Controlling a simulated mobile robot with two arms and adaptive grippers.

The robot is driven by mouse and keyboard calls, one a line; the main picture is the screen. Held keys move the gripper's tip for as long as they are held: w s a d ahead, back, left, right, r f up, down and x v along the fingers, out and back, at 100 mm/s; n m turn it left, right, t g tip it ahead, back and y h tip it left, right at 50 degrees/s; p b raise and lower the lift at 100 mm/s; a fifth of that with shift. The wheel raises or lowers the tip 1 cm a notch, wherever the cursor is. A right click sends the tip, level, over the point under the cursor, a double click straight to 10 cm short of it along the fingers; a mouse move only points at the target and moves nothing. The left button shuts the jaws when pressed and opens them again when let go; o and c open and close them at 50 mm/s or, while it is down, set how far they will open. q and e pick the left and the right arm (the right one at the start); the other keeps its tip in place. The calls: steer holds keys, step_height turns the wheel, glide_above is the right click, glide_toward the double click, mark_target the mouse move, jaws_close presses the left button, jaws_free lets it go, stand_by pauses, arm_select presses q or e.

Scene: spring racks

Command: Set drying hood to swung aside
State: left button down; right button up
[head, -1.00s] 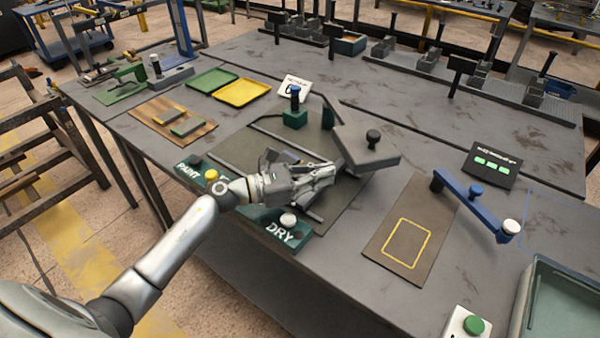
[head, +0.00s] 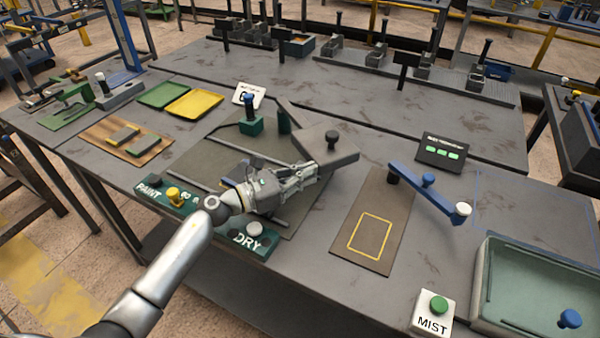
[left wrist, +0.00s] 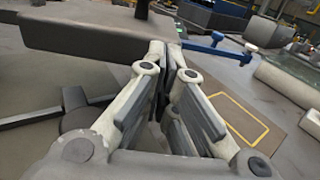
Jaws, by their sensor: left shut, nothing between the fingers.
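The drying hood (head: 338,150) is a thick grey slab with a black knob, on a dark arm running back to a post (head: 283,121). It sits over the back right corner of a dark mat (head: 225,150), leaving most of the mat uncovered. My left gripper (head: 314,170) is shut and empty, just in front of the hood's near left edge. I cannot tell whether they touch. In the left wrist view the slab (left wrist: 85,38) spans the upper left, beyond the shut fingers (left wrist: 167,58). My right gripper is not in view.
The DRY panel (head: 247,242) with knobs lies at the table's front edge. Right of the mat are a brown board (head: 368,215) with a yellow outline, a blue lever (head: 440,200) and a MIST button box (head: 434,312). Bare table lies behind the hood.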

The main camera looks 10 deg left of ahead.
mark_target(342, 163)
arm_select(q)
steer(key=w+d+n+t+y+p, duration=0.1)
steer(key=d, duration=0.1)
steer(key=w+d+n+t+y+p, duration=0.1)
steer(key=w+d+p, duration=0.1)
steer(key=d, duration=0.1)
steer(key=w+d+r+n+t+y+p, duration=0.1)
steer(key=w+d+y, duration=0.1)
steer(key=d, duration=0.1)
steer(key=shift+w+p, duration=0.15)
steer(key=shift+p, duration=0.15)
steer(key=w+d+n+t+y+b, duration=0.1)
steer(key=w+d+n+t+y, duration=0.1)
steer(key=w+d+n+y, duration=0.2)
steer(key=w+d+y, duration=0.1)
steer(key=w, duration=0.2)
steer(key=shift+w+d+f+y, duration=0.15)
steer(key=shift+w+d+y, duration=0.15)
steer(key=shift+y, duration=0.1)
